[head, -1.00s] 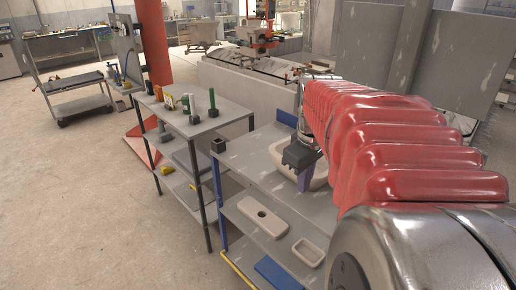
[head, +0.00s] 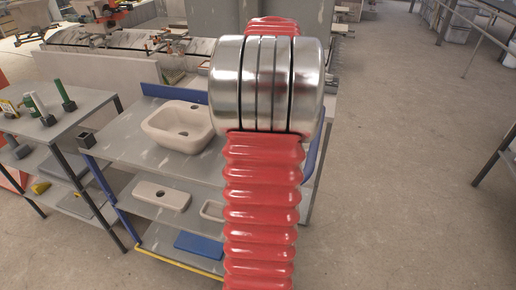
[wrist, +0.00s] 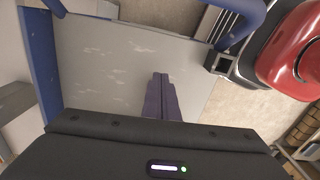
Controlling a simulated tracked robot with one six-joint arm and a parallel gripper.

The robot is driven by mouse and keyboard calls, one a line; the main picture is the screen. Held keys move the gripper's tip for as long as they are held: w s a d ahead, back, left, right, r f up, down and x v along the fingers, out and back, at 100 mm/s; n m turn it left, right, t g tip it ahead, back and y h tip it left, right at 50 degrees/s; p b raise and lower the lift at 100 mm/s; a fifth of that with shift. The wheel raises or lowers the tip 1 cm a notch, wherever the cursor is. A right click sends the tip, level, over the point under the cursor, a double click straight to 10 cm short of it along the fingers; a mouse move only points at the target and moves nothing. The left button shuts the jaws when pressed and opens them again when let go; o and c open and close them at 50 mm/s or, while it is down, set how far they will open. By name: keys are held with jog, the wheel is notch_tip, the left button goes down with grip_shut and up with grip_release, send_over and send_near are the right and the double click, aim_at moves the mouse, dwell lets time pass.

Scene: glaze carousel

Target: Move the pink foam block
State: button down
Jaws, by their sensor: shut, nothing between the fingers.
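I see no pink foam block in either view. My gripper (wrist: 160,78) shows in the wrist view as two purple fingers pressed together with nothing between them. It points over the grey tabletop (wrist: 105,55) of the bench, and its height above the top is hard to tell. In the head view my gripper is hidden behind my red, ribbed arm. The same bench (head: 125,138) stands ahead in the head view.
A pale basin (head: 180,128) sits on the bench. A pale slotted block (head: 161,195) and a blue slab (head: 198,246) lie on lower levels. Open floor (head: 400,170) lies right.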

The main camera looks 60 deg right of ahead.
jog(key=shift+f, duration=0.1)
notch_tip(320, 180, down, 10)
jog(key=shift+a+f, duration=0.1)
jog(key=w, duration=0.2)
jog(key=shift+w+a+r, duration=0.2)
jog(key=shift+w+a, duration=0.05)
jog(key=shift+w, duration=0.05)
jog(key=shift+w+a, duration=0.15)
jog(key=shift+w, duration=0.55)
jog(key=shift+w, duration=0.1)
